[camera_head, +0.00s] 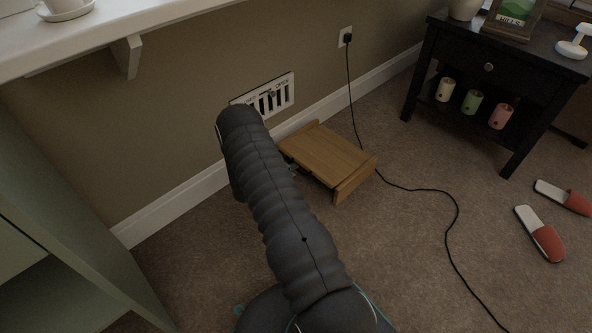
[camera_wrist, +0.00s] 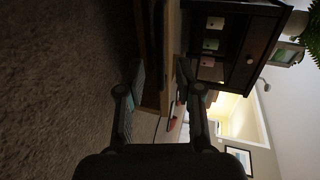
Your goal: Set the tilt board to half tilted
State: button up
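The tilt board (camera_head: 327,153) is a wooden board with a raised lip at its near right end and another at its far end. It sits on the carpet by the wall, and I cannot tell its exact tilt. In the wrist view, wood of the board (camera_wrist: 172,48) shows edge-on between my fingers. My gripper (camera_wrist: 164,72) is open, with one finger on each side of the wood; I cannot tell whether either finger touches it. In the head view my arm hides most of the gripper, at the board's left side.
A black cord (camera_head: 430,190) runs from the wall outlet (camera_head: 345,37) past the board. A vent (camera_head: 268,95) is in the wall behind. A dark side table (camera_head: 488,68) and red slippers (camera_head: 545,240) are at right. A green cabinet (camera_head: 60,240) stands at left.

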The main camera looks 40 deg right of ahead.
jog(key=v, duration=0.8)
jog(key=shift+a, duration=0.25)
